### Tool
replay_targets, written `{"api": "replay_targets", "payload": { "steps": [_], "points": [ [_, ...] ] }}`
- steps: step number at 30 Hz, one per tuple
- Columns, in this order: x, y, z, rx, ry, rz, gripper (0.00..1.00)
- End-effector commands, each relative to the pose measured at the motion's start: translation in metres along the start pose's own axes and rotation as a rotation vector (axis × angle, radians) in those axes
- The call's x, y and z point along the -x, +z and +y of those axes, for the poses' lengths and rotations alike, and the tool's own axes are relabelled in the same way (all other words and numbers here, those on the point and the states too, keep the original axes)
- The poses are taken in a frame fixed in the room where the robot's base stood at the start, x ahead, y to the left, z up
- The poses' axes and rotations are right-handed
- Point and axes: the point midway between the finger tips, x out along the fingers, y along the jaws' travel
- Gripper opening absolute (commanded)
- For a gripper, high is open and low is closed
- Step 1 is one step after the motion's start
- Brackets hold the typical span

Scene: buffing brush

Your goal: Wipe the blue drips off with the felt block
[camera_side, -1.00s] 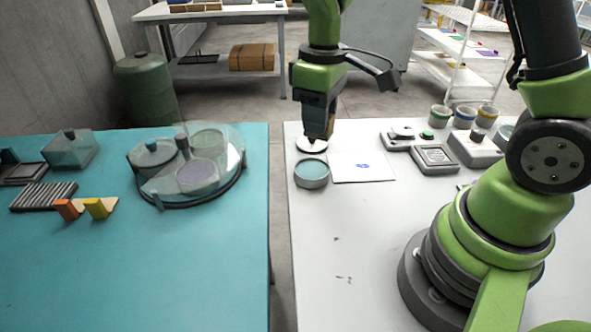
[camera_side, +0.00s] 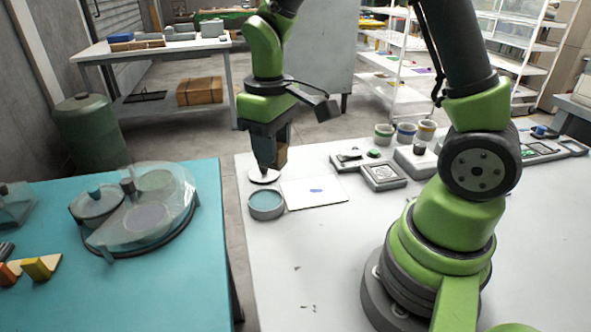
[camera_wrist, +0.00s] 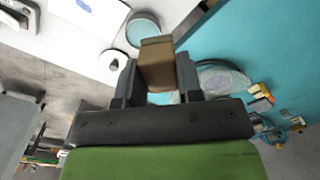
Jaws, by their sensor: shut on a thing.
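The brown felt block (camera_wrist: 157,65) is between my gripper's (camera_wrist: 160,80) two fingers in the wrist view, which are shut on it. In the side view my gripper (camera_side: 269,158) holds the block (camera_side: 281,155) over the white disc (camera_side: 264,177) at the far left of the white table. Whether anything touches the disc I cannot tell. A blue mark (camera_side: 316,190) lies on a flat white panel (camera_side: 330,199) to the right of my gripper. The wrist view shows the mark (camera_wrist: 84,3) at its top edge.
A round teal-filled dish (camera_side: 267,204) stands between disc and panel, nearer the camera. Grey devices (camera_side: 383,177) and small pots (camera_side: 406,132) stand to the right. A teal table (camera_side: 170,285) with a clear-lidded round tray (camera_side: 150,205) is on the left, across a gap. The white table's front is mostly bare.

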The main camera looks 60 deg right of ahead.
Motion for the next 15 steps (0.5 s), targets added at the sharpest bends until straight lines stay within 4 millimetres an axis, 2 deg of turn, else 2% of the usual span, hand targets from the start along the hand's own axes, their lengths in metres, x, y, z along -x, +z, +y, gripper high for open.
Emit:
{"api": "replay_targets", "payload": {
  "steps": [7, 12, 15],
  "points": [
    [-0.031, 0.004, 0.073, 0.266, -0.003, -0.006, 0.12],
    [-0.054, 0.021, 0.124, 0.484, -0.004, -0.004, 0.12],
    [-0.064, 0.031, 0.146, 0.587, -0.003, -0.003, 0.12]
  ]
}}
